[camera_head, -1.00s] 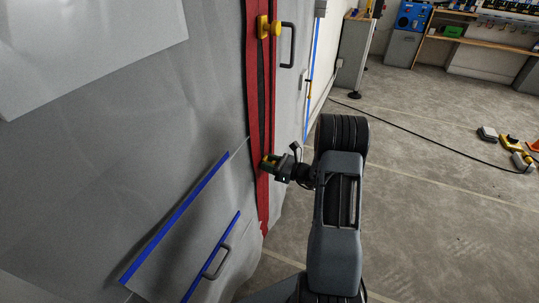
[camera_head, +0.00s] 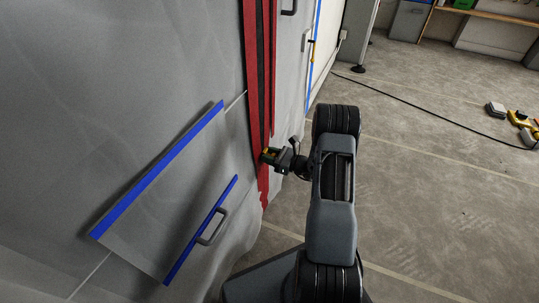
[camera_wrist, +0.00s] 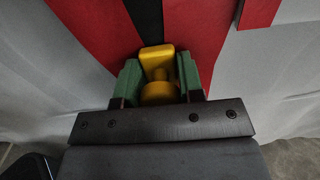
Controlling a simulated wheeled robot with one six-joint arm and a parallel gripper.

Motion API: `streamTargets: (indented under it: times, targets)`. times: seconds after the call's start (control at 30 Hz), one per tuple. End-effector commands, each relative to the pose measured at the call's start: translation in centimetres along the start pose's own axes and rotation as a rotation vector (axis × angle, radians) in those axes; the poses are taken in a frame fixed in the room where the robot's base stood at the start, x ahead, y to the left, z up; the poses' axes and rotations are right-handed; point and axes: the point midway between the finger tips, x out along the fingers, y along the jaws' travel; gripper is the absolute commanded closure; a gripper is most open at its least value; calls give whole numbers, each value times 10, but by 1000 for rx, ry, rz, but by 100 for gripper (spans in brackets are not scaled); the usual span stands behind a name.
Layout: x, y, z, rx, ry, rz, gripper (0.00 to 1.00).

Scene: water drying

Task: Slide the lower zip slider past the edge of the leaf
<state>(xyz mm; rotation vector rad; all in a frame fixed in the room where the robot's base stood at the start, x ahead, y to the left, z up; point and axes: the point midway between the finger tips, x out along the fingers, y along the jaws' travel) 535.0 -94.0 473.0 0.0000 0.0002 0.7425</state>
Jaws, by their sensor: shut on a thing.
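The lower zip slider is yellow; in the wrist view the slider (camera_wrist: 158,90) sits between the green fingertips of my gripper (camera_wrist: 160,82). My gripper (camera_head: 268,156) is shut on it at the red zip (camera_head: 252,110), near the zip's lower end. A dark strip runs between the red tapes above the slider. The grey sheet wall (camera_head: 150,60) spreads left of the zip. On it is a grey panel with blue edges (camera_head: 165,165) and a handle (camera_head: 212,228). I cannot tell which edge is the leaf's.
A second red strip (camera_head: 273,90) hangs just right of the zip. A black cable (camera_head: 420,107) crosses the open concrete floor (camera_head: 430,190) at right. Yellow and grey items (camera_head: 515,118) lie at far right, and a bench leg (camera_head: 362,40) stands behind.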

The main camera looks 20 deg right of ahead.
Motion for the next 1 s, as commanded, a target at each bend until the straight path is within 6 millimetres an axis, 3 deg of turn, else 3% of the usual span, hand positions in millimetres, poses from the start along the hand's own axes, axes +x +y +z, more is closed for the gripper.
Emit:
streamTargets:
  times: [0.17, 0.2, 0.4, 0.73, 1.0]
  targets:
    - [0, 0, 0, 0, 0, 0, 100]
    - [0, 0, 0, 0, 0, 0, 61]
    - [0, 0, 0, 0, 0, 0, 42]
    - [-5, -1, 1, 0, 1, -2, 41]
    - [-50, -2, 3, 1, 1, -6, 41]
